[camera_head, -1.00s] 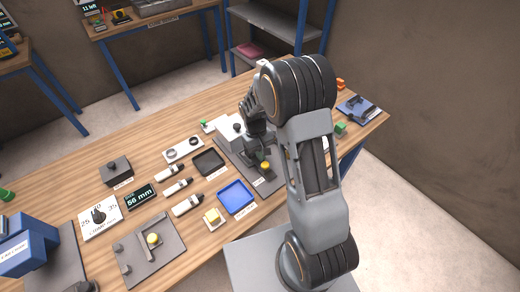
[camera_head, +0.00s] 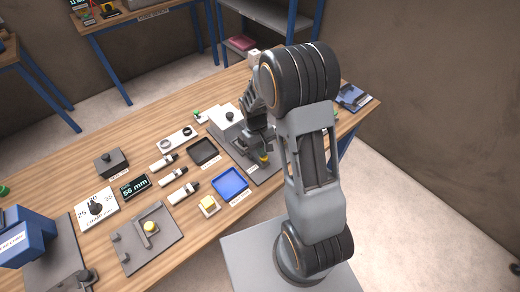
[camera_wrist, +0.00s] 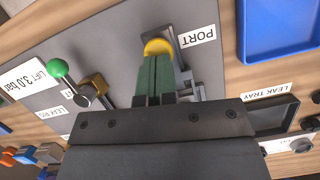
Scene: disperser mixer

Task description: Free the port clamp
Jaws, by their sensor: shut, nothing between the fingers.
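The port clamp shows in the wrist view as a grey bracket (camera_wrist: 187,82) beside the PORT label, with a round yellow knob (camera_wrist: 158,46) on it. In the head view the yellow knob (camera_head: 264,158) stands on the grey plate right of the blue tray. My gripper (camera_wrist: 155,64) has slim green fingers that lie side by side, shut and empty. Their tips overlap the near edge of the knob in the wrist view; I cannot tell whether they touch it. In the head view my gripper is just above the knob, and my wrist hides part of the fixture.
A green-ball lever (camera_wrist: 58,69) and a brown knob (camera_wrist: 94,84) stand left of the clamp in the wrist view. The blue tray (camera_head: 230,182) and black leak tray (camera_head: 202,151) lie nearby.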

